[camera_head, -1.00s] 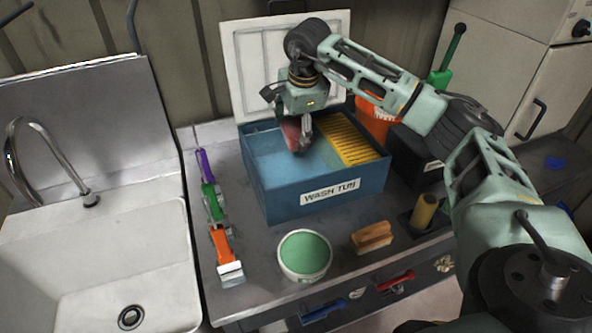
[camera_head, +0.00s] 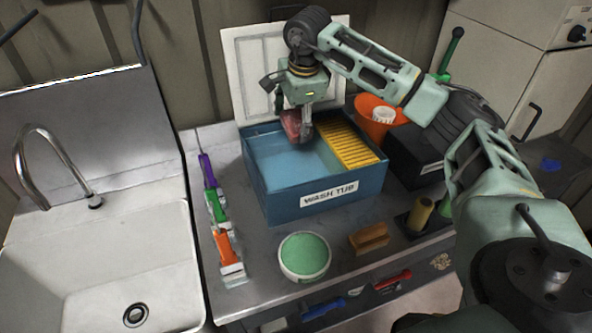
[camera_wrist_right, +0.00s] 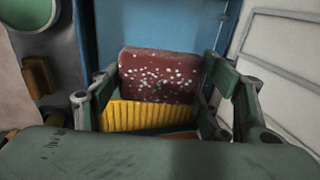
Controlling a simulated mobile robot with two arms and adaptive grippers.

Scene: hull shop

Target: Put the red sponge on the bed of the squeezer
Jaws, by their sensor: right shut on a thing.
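My right gripper (camera_head: 299,137) is shut on the red sponge (camera_head: 291,123) and holds it above the back part of the blue wash tub (camera_head: 277,206). The sponge looks dark red with pale specks in the right wrist view (camera_wrist_right: 158,75), between the two fingers. The yellow ribbed bed of the squeezer (camera_head: 356,151) lies on the right side of the tub, just right of the sponge. It also shows below the sponge in the wrist view (camera_wrist_right: 135,116). The exact gap between sponge and bed cannot be told. My left gripper is not in view.
Water fills the tub's left side. A white panel (camera_head: 245,70) stands behind it. An orange bucket (camera_head: 369,124) and a black box (camera_head: 408,158) are to the right. A green-topped pot (camera_head: 304,256), a brush (camera_head: 369,238) and several scrapers (camera_head: 222,245) lie around the tub.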

